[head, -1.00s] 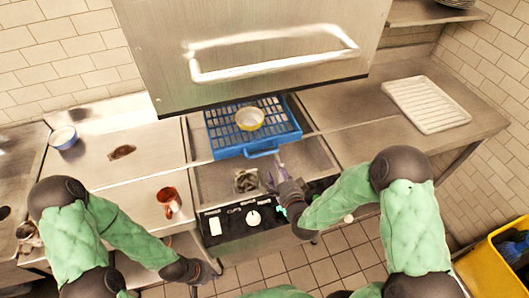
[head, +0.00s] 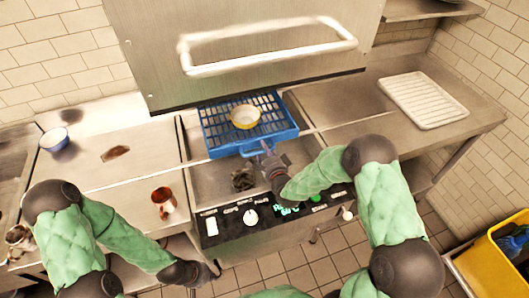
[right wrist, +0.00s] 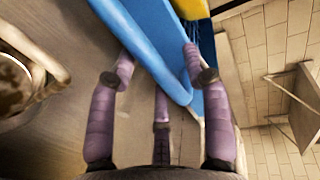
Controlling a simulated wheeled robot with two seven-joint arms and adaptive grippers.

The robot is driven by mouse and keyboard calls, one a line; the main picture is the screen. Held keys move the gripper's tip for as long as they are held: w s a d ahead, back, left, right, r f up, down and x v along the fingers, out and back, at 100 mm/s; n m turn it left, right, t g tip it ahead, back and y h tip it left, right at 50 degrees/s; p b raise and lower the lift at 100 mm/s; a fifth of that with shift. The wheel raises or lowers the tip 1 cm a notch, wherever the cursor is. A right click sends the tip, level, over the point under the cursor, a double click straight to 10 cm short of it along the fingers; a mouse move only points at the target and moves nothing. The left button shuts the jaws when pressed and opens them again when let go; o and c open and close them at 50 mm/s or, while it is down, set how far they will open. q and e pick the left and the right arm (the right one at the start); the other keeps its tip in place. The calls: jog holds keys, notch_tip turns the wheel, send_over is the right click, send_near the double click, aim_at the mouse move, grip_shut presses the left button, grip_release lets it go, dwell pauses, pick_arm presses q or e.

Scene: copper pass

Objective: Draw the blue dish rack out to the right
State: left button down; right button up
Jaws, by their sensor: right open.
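The blue dish rack (head: 219,140) sits in the machine bay under the raised hood, with a pale yellow bowl (head: 245,116) in it. Its blue bar handle (head: 252,152) is on the near side. My right gripper (head: 267,148) is at the right end of this handle. In the right wrist view, the open purple fingers (right wrist: 160,65) lie on both sides of the blue handle (right wrist: 150,45); I cannot tell whether they touch it. My left gripper (head: 213,273) is low, near the counter's front edge, away from the rack; its fingers are too small to read.
A copper mug (head: 163,203) and a blue-white bowl (head: 55,140) stand on the left counter. A white ribbed tray (head: 423,100) lies on the right counter, with bare steel between it and the machine. The hood (head: 240,75) hangs above the rack. A yellow bin (head: 495,265) is lower right.

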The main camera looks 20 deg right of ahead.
aim_at(369, 129)
grip_shut()
jog(key=shift+d, duration=0.15)
jog(key=shift+d, duration=0.25)
jog(key=d, duration=1.5)
jog(key=w+d, duration=0.1)
jog(key=d, duration=3)
jog(key=shift+w+d, duration=0.3)
jog(key=shift+d+r, duration=0.1)
